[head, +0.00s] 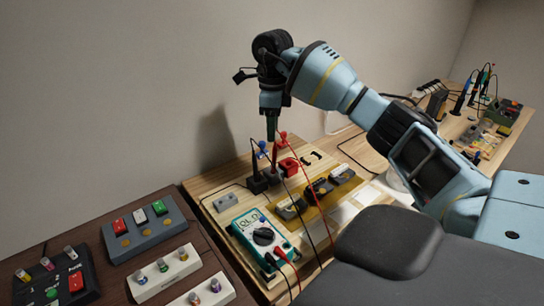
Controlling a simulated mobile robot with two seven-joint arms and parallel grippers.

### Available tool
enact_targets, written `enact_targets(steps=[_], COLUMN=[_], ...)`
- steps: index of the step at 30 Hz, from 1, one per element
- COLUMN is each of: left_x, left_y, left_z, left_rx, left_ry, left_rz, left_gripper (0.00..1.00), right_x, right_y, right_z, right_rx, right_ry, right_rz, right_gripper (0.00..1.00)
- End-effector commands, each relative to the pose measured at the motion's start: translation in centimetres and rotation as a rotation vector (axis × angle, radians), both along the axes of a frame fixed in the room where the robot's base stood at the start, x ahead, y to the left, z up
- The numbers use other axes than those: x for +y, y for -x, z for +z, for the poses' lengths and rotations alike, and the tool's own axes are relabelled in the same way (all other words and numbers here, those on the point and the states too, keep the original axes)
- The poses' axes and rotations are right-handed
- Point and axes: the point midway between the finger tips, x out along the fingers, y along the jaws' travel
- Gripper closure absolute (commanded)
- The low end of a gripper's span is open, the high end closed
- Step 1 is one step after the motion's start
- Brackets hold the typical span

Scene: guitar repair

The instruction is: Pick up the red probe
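The red probe (275,155) stands upright in a small black holder (258,185) at the back of the light wooden bench. A red lead runs from its top down toward the multimeter (265,237). My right gripper (271,136) points down just above the red probe, its fingertips close to or at the probe's top. The fingers are seen nearly edge-on, so I cannot tell whether they are open or touch the probe. A second probe with a blue part (262,149) stands just left of it. My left gripper is not in view.
A red block (288,165) sits right of the holder. A tan mat (325,199) with several small parts lies in front. Control boxes (143,228) fill the dark table at left. Another bench (462,126) with tools stands at back right.

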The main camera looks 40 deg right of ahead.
Motion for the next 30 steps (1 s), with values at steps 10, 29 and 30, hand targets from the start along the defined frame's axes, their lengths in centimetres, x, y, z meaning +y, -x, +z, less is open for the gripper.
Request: enact_targets(steps=[10,29,30], left_x=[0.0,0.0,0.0], left_y=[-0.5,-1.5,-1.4], left_z=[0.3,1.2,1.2], left_rx=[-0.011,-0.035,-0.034], left_ry=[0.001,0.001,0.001], left_rz=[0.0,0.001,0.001], left_gripper=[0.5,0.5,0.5], right_x=[0.0,0.1,0.1], right_y=[0.2,0.9,0.9], right_z=[-2.1,-7.0,-7.0], right_rx=[0.0,-0.001,-0.001], right_ry=[0.0,0.0,0.0], right_rz=[0.0,0.0,0.0], right_gripper=[0.63,0.63,0.63])
